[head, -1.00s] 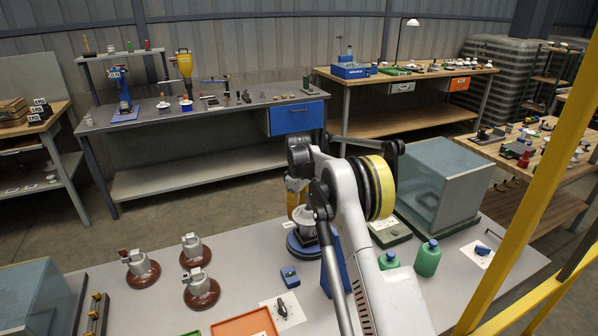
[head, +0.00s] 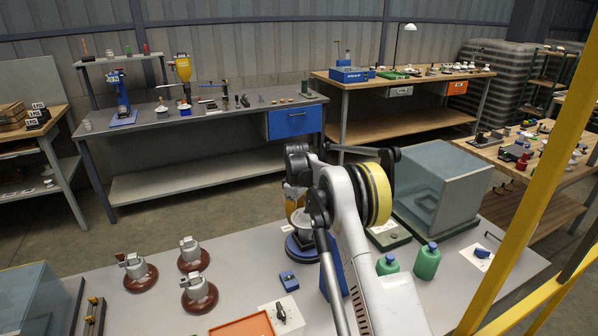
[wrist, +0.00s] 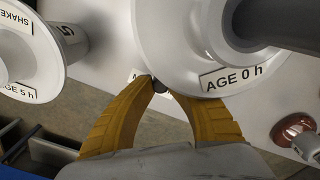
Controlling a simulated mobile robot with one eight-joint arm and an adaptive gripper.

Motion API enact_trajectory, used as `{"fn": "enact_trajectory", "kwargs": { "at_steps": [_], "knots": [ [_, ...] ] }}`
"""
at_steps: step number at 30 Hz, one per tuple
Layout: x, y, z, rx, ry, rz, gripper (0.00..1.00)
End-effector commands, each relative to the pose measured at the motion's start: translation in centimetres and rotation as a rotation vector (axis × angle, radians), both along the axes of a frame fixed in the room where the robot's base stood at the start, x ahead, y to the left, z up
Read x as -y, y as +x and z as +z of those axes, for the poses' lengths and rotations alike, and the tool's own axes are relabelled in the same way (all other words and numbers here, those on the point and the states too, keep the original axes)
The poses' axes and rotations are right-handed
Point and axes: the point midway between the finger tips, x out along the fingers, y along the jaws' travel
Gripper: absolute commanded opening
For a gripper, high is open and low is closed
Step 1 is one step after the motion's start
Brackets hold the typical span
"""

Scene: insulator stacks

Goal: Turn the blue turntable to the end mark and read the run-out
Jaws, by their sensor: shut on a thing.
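The blue turntable (head: 302,250) stands on the near grey bench, left of my arm, with a grey-white piece on it, partly hidden by my arm. My gripper (head: 294,210) shows as a yellow patch just above and behind it. In the wrist view the yellow fingers of my gripper (wrist: 158,88) come together on a small dark piece (wrist: 160,87), at the rim of a large white disc labelled AGE 0 h (wrist: 210,60). I cannot tell what the dark piece belongs to. No end mark or run-out reading is legible.
Several grey fittings on brown bases (head: 198,294) stand at the left of the bench. A small blue box (head: 289,281), an orange tray (head: 240,328), green bottles (head: 427,262) and a glass case (head: 440,185) lie around my arm. A yellow post (head: 540,170) crosses the right side.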

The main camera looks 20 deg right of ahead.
Motion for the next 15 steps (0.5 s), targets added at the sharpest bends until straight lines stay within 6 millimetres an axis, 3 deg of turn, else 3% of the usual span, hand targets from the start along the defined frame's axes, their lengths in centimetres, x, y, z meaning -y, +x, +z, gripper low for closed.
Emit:
{"fn": "enact_trajectory", "kwargs": {
  "at_steps": [15],
  "knots": [
    [-1.4,-0.3,0.0,-0.006,-0.001,0.156,0.0]
  ]
}}
